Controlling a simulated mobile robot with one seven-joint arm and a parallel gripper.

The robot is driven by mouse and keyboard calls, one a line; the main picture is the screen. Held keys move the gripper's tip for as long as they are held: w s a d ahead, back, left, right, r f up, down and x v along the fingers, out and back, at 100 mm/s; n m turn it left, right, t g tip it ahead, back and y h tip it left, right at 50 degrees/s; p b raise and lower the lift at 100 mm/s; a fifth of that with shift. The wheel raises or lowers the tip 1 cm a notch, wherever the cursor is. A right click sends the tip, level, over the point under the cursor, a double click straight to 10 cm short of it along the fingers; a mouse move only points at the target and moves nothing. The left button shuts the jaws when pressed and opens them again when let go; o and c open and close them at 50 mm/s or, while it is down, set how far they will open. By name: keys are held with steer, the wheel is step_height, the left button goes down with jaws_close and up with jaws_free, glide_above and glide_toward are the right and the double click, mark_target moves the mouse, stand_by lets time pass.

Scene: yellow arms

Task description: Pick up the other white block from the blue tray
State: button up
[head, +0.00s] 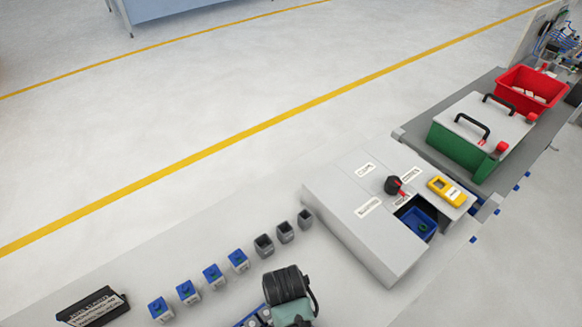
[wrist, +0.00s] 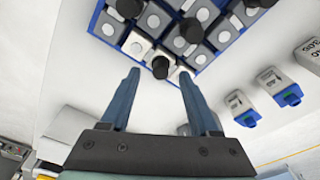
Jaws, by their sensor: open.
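The blue tray (wrist: 92,20) fills the top of the wrist view and holds rows of mostly grey blocks with round pale tops or black knobs. A whiter block (wrist: 136,46) sits near the tray's lower edge. A second light block (wrist: 181,73) at that edge is partly hidden by my right finger. My gripper (wrist: 159,73) is open and empty, its two blue fingers apart below the tray edge, with a black knob (wrist: 160,67) showing between the tips. In the head view my arm hides the fingers and most of the tray.
A white machine housing (head: 340,205) with a blue bin (head: 416,224) stands to the right. The green box (head: 462,150) is beyond.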

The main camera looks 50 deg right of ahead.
steer(key=shift+d+f, duration=0.15)
steer(key=shift+f, duration=0.95)
jaws_close()
steer(key=shift+w, duration=0.1)
